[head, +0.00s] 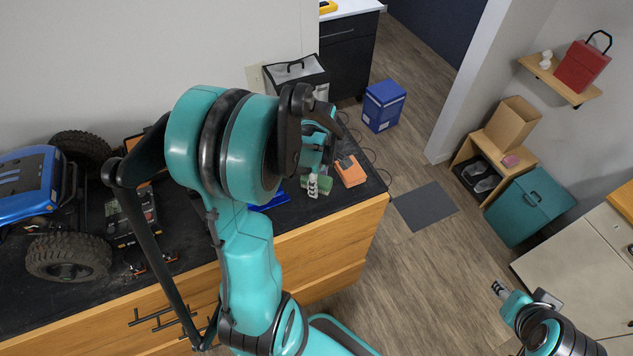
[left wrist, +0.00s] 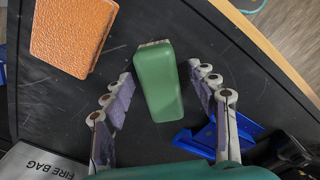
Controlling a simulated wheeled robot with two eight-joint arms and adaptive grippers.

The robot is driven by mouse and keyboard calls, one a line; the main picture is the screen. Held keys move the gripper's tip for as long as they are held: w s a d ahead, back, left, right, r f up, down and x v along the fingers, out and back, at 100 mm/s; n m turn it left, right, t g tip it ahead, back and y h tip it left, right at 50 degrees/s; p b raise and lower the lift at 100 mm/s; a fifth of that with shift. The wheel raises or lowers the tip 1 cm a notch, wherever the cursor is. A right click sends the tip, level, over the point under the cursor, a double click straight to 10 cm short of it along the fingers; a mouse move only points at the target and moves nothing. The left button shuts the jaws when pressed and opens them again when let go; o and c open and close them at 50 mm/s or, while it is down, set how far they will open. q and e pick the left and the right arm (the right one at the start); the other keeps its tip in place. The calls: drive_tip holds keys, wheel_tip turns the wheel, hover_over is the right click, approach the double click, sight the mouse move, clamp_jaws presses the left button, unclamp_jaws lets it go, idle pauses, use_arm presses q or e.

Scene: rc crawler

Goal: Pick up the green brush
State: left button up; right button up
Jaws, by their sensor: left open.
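The green brush (left wrist: 158,85) lies on the dark worktop (left wrist: 100,135), with a strip of pale bristles at its far end. My left gripper (left wrist: 161,74) is open, with one finger on each side of the brush. A gap shows between the brush and each finger in the left wrist view; height above it is hard to tell. In the head view the brush (head: 325,184) is partly hidden by my left gripper (head: 314,184). My right gripper (head: 499,289) is at the lower right, away from the worktop, its opening too small to judge.
An orange block (left wrist: 72,35) lies left of the brush. A blue item (left wrist: 200,140) is close to the right finger. A grey fire bag (left wrist: 40,165) is at lower left. A blue crawler (head: 30,185) stands at the worktop's left. The worktop's edge is near.

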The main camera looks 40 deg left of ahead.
sight(319, 179)
use_arm(q)
clamp_jaws()
drive_tip(key=shift+r, duration=0.1)
drive_tip(key=shift+r, duration=0.55)
wheel_tip(319, 179, up, 3)
drive_tip(key=shift+f+p, duration=0.1)
drive_tip(key=shift+p, duration=0.25)
drive_tip(key=d+r, duration=0.7)
drive_tip(key=d, duration=0.4)
drive_tip(key=shift+d+p, duration=0.4)
drive_tip(key=shift+p, duration=0.05)
drive_tip(key=c, duration=0.7)
unclamp_jaws()
drive_tip(key=shift+w, duration=0.1)
drive_tip(key=c, duration=0.4)
